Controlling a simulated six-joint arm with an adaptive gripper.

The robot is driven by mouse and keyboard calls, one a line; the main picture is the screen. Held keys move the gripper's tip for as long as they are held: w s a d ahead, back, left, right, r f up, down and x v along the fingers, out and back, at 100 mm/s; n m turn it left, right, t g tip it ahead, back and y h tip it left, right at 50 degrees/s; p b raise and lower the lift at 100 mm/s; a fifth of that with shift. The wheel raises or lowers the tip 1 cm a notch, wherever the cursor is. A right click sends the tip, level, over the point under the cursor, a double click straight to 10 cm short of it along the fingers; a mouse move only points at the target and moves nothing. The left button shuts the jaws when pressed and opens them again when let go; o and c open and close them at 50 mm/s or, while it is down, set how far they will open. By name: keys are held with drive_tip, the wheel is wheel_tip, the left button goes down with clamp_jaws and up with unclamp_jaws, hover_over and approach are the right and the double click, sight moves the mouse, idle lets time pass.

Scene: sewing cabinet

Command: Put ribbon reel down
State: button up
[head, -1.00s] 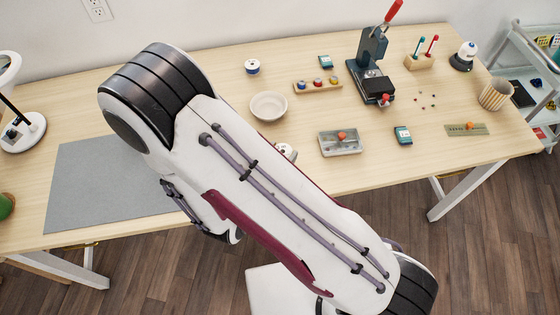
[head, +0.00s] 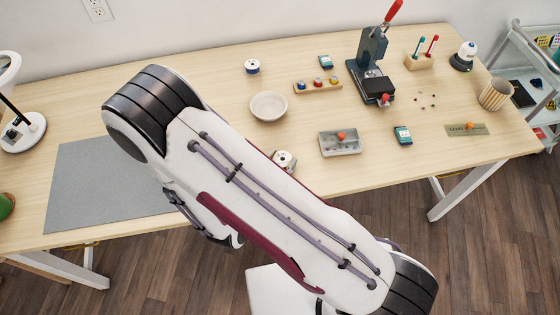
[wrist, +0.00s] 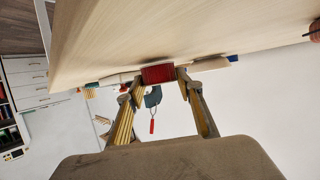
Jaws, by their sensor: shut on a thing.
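The ribbon reel (wrist: 158,73) shows as a red block between my fingertips in the wrist view, where the scene appears upside down. My gripper (wrist: 160,80) is shut on it, with one finger on each side. The reel is close to the pale wooden tabletop (wrist: 180,30); I cannot tell whether it touches. In the head view my arm covers the front middle of the table (head: 225,90). A small white rounded part shows past the arm's edge there, too covered to name. My fingers and the held reel cannot be made out in that view.
A white bowl (head: 268,106), a grey tray (head: 340,143) and a rack of spools (head: 318,85) stand nearby. A press (head: 372,75) stands back right. A grey mat (head: 95,185) lies left. Bare wood surrounds the bowl.

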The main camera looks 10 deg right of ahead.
drive_tip(key=shift+f, duration=0.35)
drive_tip(key=o, duration=1)
drive_tip(key=shift+o, duration=0.2)
drive_tip(key=shift+v, duration=1.05)
drive_tip(key=shift+s+v, duration=0.25)
drive_tip(key=shift+v, duration=2.4)
drive_tip(key=shift+s+f, duration=0.1)
drive_tip(key=shift+f, duration=0.1)
